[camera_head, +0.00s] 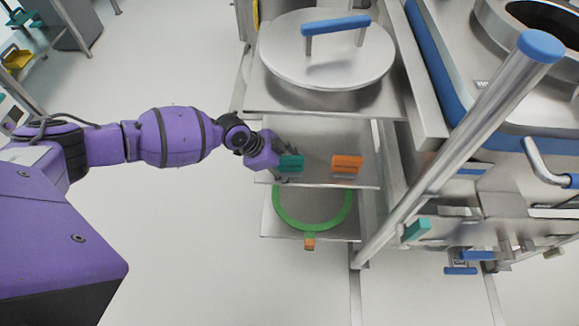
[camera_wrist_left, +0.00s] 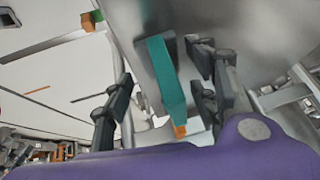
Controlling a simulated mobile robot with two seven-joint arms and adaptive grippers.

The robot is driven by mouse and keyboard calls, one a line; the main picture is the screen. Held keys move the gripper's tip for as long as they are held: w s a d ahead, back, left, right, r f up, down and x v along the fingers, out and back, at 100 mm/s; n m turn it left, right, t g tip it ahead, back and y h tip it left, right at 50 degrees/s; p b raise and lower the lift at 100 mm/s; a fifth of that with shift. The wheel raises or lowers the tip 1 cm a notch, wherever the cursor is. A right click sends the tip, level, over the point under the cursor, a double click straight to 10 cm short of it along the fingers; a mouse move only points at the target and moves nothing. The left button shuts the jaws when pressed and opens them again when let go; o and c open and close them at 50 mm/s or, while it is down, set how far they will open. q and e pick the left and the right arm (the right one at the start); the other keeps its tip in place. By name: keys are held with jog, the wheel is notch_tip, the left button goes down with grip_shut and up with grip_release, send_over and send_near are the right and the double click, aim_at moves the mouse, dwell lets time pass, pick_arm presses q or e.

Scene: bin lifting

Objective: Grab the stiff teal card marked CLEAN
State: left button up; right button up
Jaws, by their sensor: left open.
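The teal card (camera_head: 291,163) sits upright in a dark holder on the middle steel shelf in the head view; any lettering on it is too small to read. In the left wrist view the teal card (camera_wrist_left: 166,78) appears as a long teal strip with a dark grey block beside its upper end. My left gripper (camera_head: 282,164) is at the card's left side, its fingers open. In the wrist view the fingers (camera_wrist_left: 160,97) are spread to either side of the card; I cannot tell whether any finger touches it. My right gripper is not in view.
An orange card (camera_head: 346,163) stands just right of the teal one on the same shelf (camera_head: 320,138). Above is a shelf with a round lid (camera_head: 327,62) and blue handle. Below lies a green ring (camera_head: 277,209). A slanted steel post (camera_head: 450,150) stands at right.

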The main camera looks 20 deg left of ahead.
pick_arm(q)
grip_shut()
dwell(0.4)
